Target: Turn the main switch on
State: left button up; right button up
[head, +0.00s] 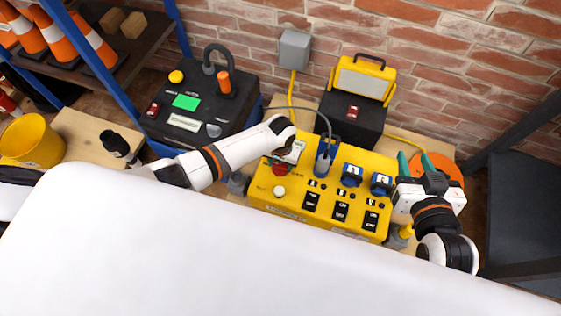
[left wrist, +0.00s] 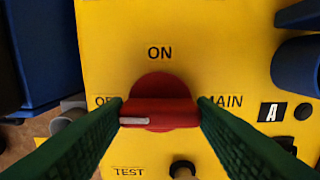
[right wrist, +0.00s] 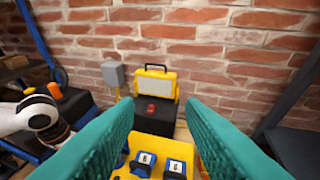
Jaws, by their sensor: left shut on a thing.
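The main switch is a red rotary knob (left wrist: 160,114) on the yellow panel (left wrist: 225,60). ON is printed above it, OFF to its left and MAIN to its right. Its bar lies level, with the white mark at the left end, by OFF. My left gripper (left wrist: 160,112) is shut on the bar, one green finger at each end. In the head view the knob (head: 281,169) shows partly below my left gripper (head: 287,158).
Blue sockets (head: 352,175) and a plugged-in blue connector (head: 324,160) sit right of the knob. A black tester (head: 187,130) stands at left. A black box with a yellow lamp (head: 362,80) stands behind, by the brick wall. A white round button (head: 279,190) is below the knob.

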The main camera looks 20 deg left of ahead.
pick_arm(q)
jog(key=m+p, duration=0.2)
jog(key=m, duration=0.1)
jog(key=shift+r+m, duration=0.15)
jog(key=shift+m, duration=0.25)
jog(key=m+p, duration=0.2)
jog(key=m, duration=0.2)
jog(key=shift+s, duration=0.1)
jog(key=shift+m, duration=0.7)
jog(key=m, duration=0.3)
jog(key=shift+m, duration=0.3)
jog(key=m, duration=0.5)
jog(key=shift+f, duration=0.2)
pick_arm(e)
jog(key=s+d+f+g+h, duration=0.1)
jog(key=s+d+f+g, duration=0.1)
jog(key=s+g, duration=0.3)
jog(key=s+d+f+g+h, duration=0.1)
jog(key=s+f+g, duration=0.3)
jog(key=s, duration=0.4)
jog(key=shift+d+f+m+g+h, duration=0.35)
jog(key=shift+d+f, duration=0.25)
jog(key=shift+d, duration=0.3)
jog(key=shift+s, duration=0.1)
pick_arm(q)
jog(key=o, duration=1)
jog(key=shift+c, duration=0.2)
